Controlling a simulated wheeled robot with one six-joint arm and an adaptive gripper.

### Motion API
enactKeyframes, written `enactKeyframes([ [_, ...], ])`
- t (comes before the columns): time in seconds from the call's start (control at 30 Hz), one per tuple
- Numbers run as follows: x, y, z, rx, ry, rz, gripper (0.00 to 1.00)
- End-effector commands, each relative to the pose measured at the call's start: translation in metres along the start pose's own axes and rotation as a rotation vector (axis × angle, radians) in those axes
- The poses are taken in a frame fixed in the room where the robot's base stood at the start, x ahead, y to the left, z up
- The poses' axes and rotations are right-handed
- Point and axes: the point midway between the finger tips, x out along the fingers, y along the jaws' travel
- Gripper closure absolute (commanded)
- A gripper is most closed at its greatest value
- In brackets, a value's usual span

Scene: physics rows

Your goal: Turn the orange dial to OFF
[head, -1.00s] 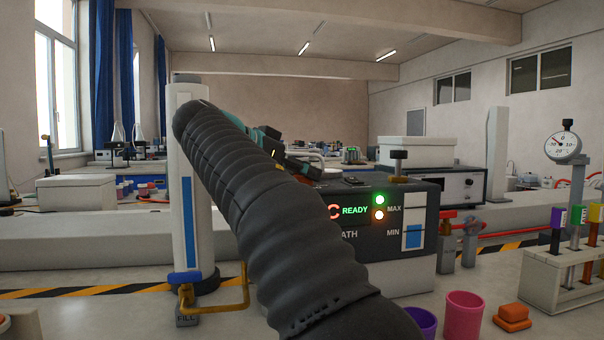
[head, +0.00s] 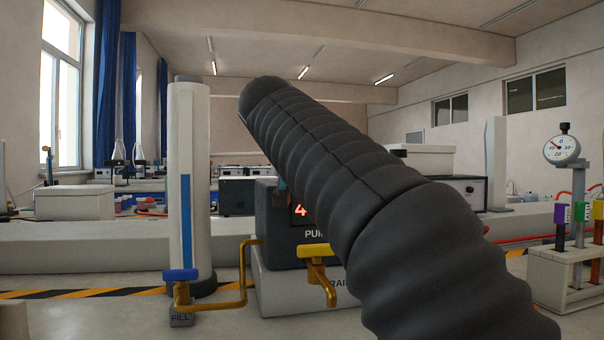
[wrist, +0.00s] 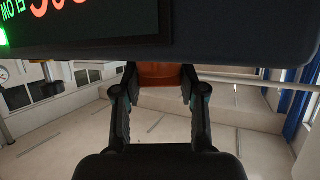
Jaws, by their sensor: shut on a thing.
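In the wrist view an orange dial (wrist: 160,76) sits under the edge of a dark box, between the fingertips of my gripper (wrist: 159,80). The fingers are shut on it, one on each side. The dial's pointer and any OFF mark do not show. The dark box (wrist: 240,30) carries a display with red digits and a green light, partly cut off. In the head view my black arm hides the dial and nearly all of my gripper. The dark pump unit (head: 270,222) shows left of the arm, with a red digit and part of its label.
A yellow valve handle (head: 316,250) is in front of the pump base (head: 272,290), and a blue-handled valve (head: 180,275) is at the foot of a white column (head: 205,190). A tube rack (head: 565,285) and a round gauge (head: 562,149) stand at right.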

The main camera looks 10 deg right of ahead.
Motion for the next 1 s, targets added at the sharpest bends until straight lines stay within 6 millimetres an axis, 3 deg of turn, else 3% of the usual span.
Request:
enactKeyframes([
  [0.7,0.0001,-0.0001,-0.0007,-0.031,0.001,-0.074,0.94],
  [0.73,0.0001,-0.0001,-0.0006,-0.031,0.001,-0.074,0.52],
  [0.8,0.0001,-0.0001,-0.0006,-0.031,0.001,-0.074,0.34],
  [1.0,0.0002,-0.0001,-0.0003,-0.031,0.0,-0.073,0.33],
])
